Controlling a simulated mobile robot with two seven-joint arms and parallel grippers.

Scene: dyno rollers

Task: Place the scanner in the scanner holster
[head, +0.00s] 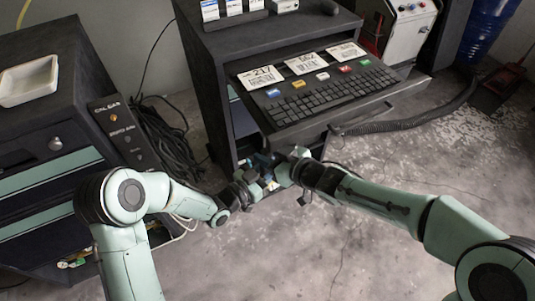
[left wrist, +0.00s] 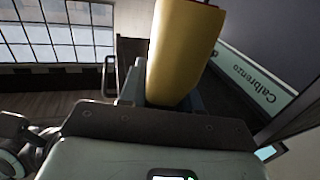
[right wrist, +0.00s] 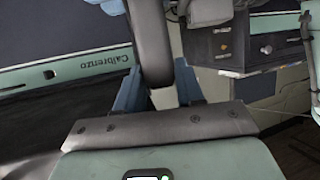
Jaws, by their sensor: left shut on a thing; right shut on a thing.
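My left gripper (head: 252,184) and my right gripper (head: 283,172) meet in front of the dark cabinet, below the keyboard drawer. In the left wrist view the blue fingers of the left gripper are shut on a yellow, rounded part of the scanner (left wrist: 183,45). In the right wrist view the blue fingers of the right gripper are shut on a dark grey, curved part (right wrist: 150,35), which appears to be the same scanner. In the head view the grippers hide most of it. I cannot pick out the scanner holster in any view.
The dark cabinet (head: 230,45) has its keyboard drawer (head: 325,100) pulled out just beyond my grippers. A dark tool cabinet (head: 50,130) with a white tray (head: 28,80) stands at the left. A black hose (head: 415,122) runs right. The concrete floor at front right is clear.

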